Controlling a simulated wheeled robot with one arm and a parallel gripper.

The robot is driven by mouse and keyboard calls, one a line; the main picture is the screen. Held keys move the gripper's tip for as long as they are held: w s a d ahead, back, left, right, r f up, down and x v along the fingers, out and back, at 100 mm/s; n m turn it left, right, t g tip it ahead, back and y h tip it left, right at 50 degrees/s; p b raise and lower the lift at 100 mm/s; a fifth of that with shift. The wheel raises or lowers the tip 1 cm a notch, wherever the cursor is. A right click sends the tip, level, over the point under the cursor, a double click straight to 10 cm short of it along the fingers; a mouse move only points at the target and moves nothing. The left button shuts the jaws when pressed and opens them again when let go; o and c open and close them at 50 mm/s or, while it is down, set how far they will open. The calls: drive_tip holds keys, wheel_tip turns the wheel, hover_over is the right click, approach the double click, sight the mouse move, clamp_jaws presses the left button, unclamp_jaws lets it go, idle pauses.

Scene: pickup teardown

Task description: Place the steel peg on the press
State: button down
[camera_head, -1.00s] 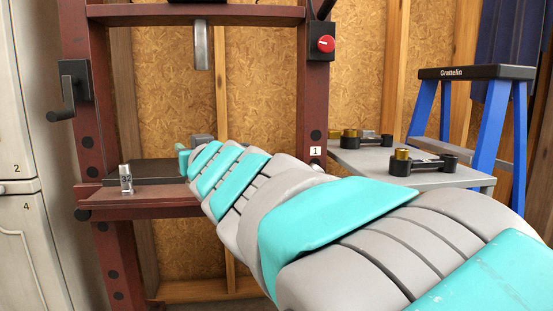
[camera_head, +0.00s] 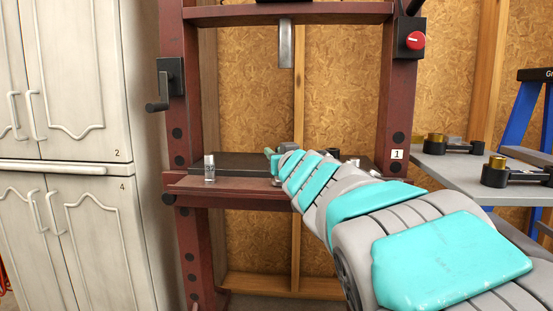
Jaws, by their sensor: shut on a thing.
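The press (camera_head: 388,118) is a dark red steel frame with a hanging steel ram (camera_head: 286,44), a red knob and a bed crossbar (camera_head: 235,186). My gripper (camera_head: 271,154) is low over the bed, left of and well below the ram, mostly hidden by my own arm. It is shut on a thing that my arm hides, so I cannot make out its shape. A small silver cylinder (camera_head: 209,168) stands upright on the left of the bed, apart from my gripper. I cannot tell whether a steel peg is in my gripper.
A dark plate (camera_head: 235,163) lies on the press bed. A grey table (camera_head: 455,170) on the right holds black tools with brass ends (camera_head: 512,174). A blue stepladder (camera_head: 530,120) stands at the far right. White cabinets (camera_head: 80,150) stand at the left.

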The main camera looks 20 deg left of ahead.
drive_tip(key=shift+f, duration=0.2)
drive_tip(key=c, duration=0.7)
unclamp_jaws()
drive_tip(key=shift+s+d+r, duration=0.15)
drive_tip(key=shift+s+d, duration=0.1)
drive_tip(key=shift+s, duration=0.15)
drive_tip(key=v, duration=1.1)
